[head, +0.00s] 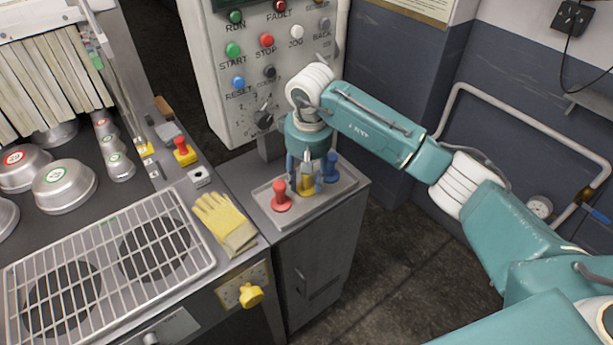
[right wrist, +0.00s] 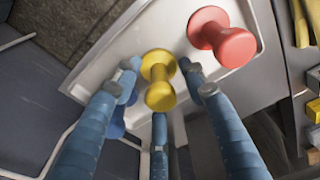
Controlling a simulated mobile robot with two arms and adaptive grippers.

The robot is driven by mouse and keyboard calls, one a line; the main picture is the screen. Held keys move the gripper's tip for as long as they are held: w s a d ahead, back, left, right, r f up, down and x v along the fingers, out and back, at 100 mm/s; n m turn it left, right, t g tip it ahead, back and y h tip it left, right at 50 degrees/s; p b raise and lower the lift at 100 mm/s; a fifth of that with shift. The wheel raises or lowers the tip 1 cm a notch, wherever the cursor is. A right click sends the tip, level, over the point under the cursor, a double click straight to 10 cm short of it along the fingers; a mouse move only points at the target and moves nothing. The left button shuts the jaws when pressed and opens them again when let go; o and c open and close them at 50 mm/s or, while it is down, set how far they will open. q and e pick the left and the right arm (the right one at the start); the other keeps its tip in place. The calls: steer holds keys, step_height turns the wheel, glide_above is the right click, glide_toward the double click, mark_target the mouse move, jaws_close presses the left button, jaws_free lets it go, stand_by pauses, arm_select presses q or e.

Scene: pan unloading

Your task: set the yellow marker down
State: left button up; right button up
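The yellow marker (head: 306,184) is a knob-shaped piece standing upright on a grey tray (head: 325,203) on the small cabinet. In the right wrist view the yellow marker (right wrist: 160,92) stands between the fingers of my right gripper (right wrist: 160,85), with gaps visible beside it. My right gripper (head: 306,170) is open, pointing down around the marker. A red marker (head: 281,196) stands to its left on the tray and also shows in the right wrist view (right wrist: 226,38). A blue marker (head: 331,167) stands to its right, mostly hidden by a finger in the wrist view. My left gripper is not in view.
A control panel (head: 222,75) with several buttons rises behind the tray. Yellow gloves (head: 226,222) lie on the counter left of the cabinet. A wire rack (head: 110,265) and metal pans (head: 66,187) are farther left. Open floor lies right of the cabinet.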

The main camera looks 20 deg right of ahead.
steer(key=shift+r, duration=0.1)
steer(key=r+b, duration=0.1)
steer(key=r, duration=0.2)
steer(key=r+b, duration=0.1)
steer(key=r, duration=0.3)
steer(key=s+r+b, duration=0.1)
steer(key=r, duration=0.3)
steer(key=shift+s+r, duration=0.15)
steer(key=shift+r, duration=0.25)
